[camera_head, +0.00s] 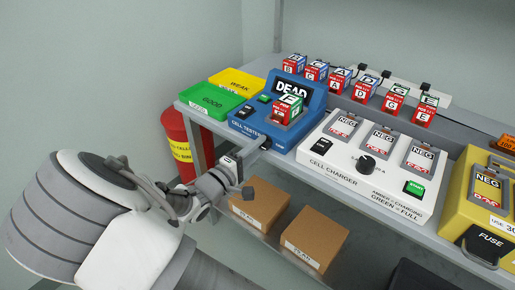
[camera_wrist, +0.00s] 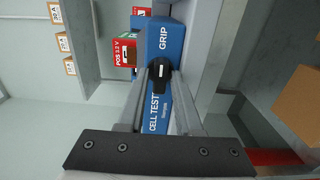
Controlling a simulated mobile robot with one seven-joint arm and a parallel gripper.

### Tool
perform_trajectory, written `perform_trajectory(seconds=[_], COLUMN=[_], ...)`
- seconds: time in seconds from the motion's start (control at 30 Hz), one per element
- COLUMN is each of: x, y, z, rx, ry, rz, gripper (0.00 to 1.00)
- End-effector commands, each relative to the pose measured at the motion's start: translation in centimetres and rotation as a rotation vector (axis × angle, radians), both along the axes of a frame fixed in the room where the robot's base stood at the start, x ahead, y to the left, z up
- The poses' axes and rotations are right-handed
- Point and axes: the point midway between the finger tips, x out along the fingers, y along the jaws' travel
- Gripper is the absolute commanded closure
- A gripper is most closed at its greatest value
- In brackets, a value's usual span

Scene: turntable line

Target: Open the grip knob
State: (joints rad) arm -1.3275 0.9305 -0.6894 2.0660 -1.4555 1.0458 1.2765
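The grip knob (camera_wrist: 160,70) is a black knob with a white mark on the blue cell tester (camera_wrist: 160,105), beside the word GRIP in the wrist view. My gripper (camera_wrist: 161,78) reaches to it, with one finger on each side of the knob. The fingers are parted and very near its sides; whether they touch it is unclear. In the head view my gripper (camera_head: 262,148) is at the front face of the tester (camera_head: 245,122), and the knob is hidden. A red and green cell (camera_head: 287,111) stands in the tester, whose screen (camera_head: 291,91) reads DEAD.
A white cell charger (camera_head: 328,165) stands right of the tester. Green GOOD (camera_head: 212,100) and yellow WEAK (camera_head: 240,82) trays are at left. Several cells stand behind on a rack. A red bin (camera_head: 177,140) and cardboard boxes (camera_head: 258,203) are below the bench.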

Motion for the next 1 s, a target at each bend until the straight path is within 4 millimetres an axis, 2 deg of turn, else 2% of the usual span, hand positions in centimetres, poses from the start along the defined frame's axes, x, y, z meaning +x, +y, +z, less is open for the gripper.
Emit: perform_trajectory(seconds=[0.07, 0.27, 0.67, 1.0], x=[0.00, -0.02, -0.02, -0.01], y=[0.01, 0.03, 0.02, -0.01], z=[0.00, 0.01, 0.11, 0.41], rx=[0.000, 0.000, -0.011, -0.145], ry=[0.000, 0.000, 0.009, 0.114], rz=[0.000, 0.000, -0.001, -0.002], gripper=[0.66, 1.00, 1.00, 1.00])
